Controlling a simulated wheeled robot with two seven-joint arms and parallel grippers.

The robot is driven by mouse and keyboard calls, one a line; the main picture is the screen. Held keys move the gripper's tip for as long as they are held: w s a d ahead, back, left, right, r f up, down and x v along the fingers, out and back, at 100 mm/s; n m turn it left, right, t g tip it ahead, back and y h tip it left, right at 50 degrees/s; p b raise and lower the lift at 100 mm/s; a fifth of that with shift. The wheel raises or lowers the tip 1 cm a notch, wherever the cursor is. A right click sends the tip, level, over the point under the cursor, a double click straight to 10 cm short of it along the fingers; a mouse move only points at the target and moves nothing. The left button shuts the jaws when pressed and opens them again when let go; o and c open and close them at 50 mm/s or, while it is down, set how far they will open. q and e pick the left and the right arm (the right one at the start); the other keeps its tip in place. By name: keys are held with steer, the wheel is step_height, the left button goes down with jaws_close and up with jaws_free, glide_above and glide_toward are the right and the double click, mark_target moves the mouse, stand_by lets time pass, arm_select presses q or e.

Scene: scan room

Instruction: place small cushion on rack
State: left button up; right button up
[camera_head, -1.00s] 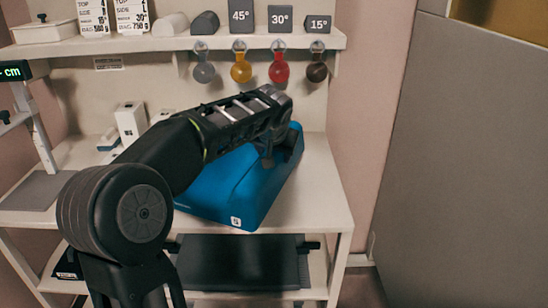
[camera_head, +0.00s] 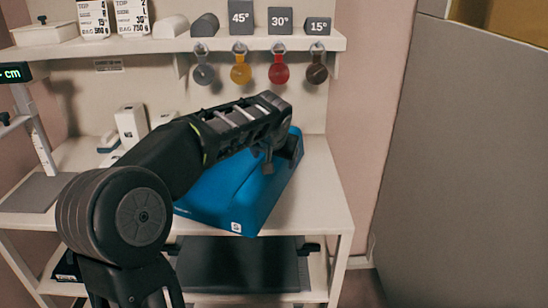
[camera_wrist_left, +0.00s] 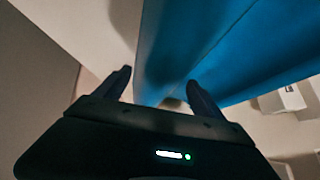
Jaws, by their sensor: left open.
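A blue cushion-like block (camera_head: 225,195) with a small white label lies on the white table, partly hidden behind my left arm. My left gripper (camera_head: 268,160) is at the block's far right end, above its top edge. In the left wrist view, the two fingers of my left gripper (camera_wrist_left: 158,90) are apart, and an edge of the blue block (camera_wrist_left: 165,55) lies just beyond and between the tips. I cannot tell whether they touch it. My right gripper is not in view.
The upper shelf (camera_head: 130,45) carries grey angle blocks (camera_head: 280,22) and signs, with coloured round tags (camera_head: 279,70) hanging below. A dark flat pad (camera_head: 240,265) lies on the lower shelf. White boxes (camera_head: 130,122) stand behind my arm. A grey panel (camera_head: 465,150) stands at right.

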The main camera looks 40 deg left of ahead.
arm_select(q)
steer(key=p+v, duration=0.1)
steer(key=v, duration=1.1)
